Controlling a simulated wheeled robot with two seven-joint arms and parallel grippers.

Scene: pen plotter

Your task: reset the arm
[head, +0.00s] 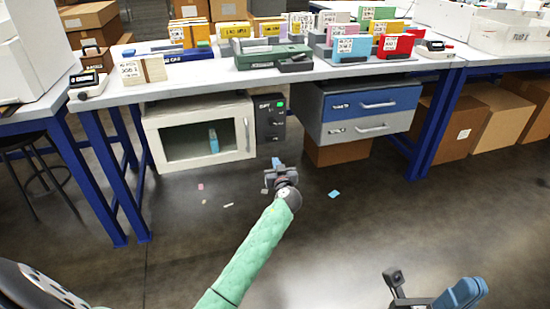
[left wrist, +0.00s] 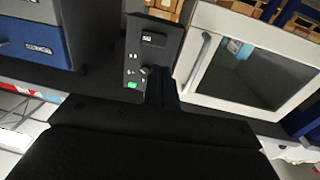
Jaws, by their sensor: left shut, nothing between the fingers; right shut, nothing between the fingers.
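My left gripper (head: 277,168) hangs in front of the table at the end of my green-sleeved arm, below the tabletop and overlapping the floor in the head view. It looks shut, with nothing held. In the left wrist view its dark fingers (left wrist: 155,82) overlap the lower part of a black control box (left wrist: 150,48), which has a lit green button. That box (head: 271,117) stands under the table in the head view. Whether the fingers touch it cannot be told. My right gripper (head: 397,280) is low at the bottom right, shut and empty, over the floor.
A white cabinet (head: 152,125) with a window stands left of the box, blue-and-grey drawers (head: 362,107) right of it. The tabletop (head: 215,77) carries several card holders. Blue table legs (head: 105,190) stand at left. Paper scraps lie on the floor; the front floor is open.

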